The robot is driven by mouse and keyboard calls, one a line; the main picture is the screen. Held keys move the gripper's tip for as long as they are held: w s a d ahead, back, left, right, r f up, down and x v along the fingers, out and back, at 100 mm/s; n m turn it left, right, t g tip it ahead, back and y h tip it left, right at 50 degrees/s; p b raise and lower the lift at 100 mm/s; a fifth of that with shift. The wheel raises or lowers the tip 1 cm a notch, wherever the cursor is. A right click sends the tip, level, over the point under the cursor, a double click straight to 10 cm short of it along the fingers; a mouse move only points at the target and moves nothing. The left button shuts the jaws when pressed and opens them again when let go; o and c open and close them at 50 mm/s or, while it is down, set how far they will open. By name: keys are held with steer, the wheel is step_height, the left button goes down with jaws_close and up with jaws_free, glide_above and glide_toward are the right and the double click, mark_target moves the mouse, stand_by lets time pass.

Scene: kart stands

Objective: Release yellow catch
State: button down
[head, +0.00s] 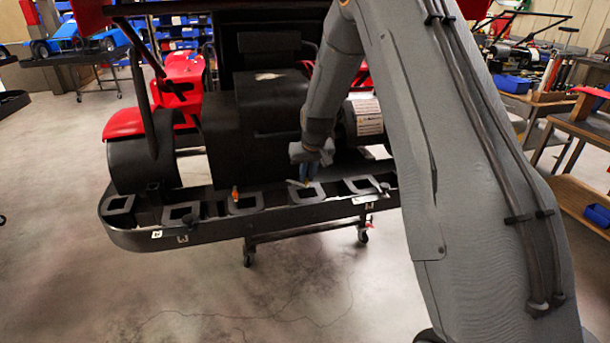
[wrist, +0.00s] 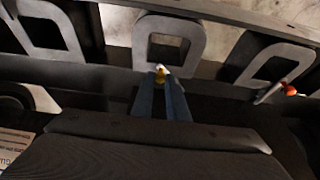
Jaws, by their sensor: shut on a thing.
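The yellow catch (wrist: 160,77) is a small yellow knob with a pale tip. It sits by the middle grey square loop on the dark rail in the wrist view. My gripper (wrist: 161,84) has its two blue fingers on either side of the knob, shut on it. In the head view my gripper (head: 306,172) reaches down to the rail at the kart's side. The fingers cover much of the catch there, so its exact position is hard to tell.
An orange-red catch (wrist: 289,89) with a pale lever is by the neighbouring loop; it also shows in the head view (head: 235,194). The dark rail (head: 150,238) runs along the kart stand. Black kart bodywork (head: 270,105) rises close behind. Open floor lies in front.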

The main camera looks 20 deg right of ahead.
steer(key=shift+w+d+f+n+y+b, duration=0.15)
steer(key=shift+w+d+n+y+b, duration=0.3)
steer(key=shift+n+b, duration=0.55)
steer(key=n+b, duration=0.2)
steer(key=b, duration=0.1)
steer(key=shift+w+d+y, duration=0.3)
steer(key=shift+w+y, duration=0.05)
steer(key=shift+w, duration=0.05)
steer(key=n+b, duration=0.1)
steer(key=b, duration=0.1)
steer(key=shift+w+d+n+y+b, duration=0.2)
steer(key=shift+w+n+y+b, duration=0.1)
steer(key=shift+w+n+b, duration=0.1)
steer(key=c, duration=1.7)
jaws_free()
steer(key=shift+c, duration=0.2)
steer(key=shift+g, duration=0.3)
steer(key=b+v, duration=0.1)
steer(key=v, duration=0.7)
steer(key=shift+b, duration=0.4)
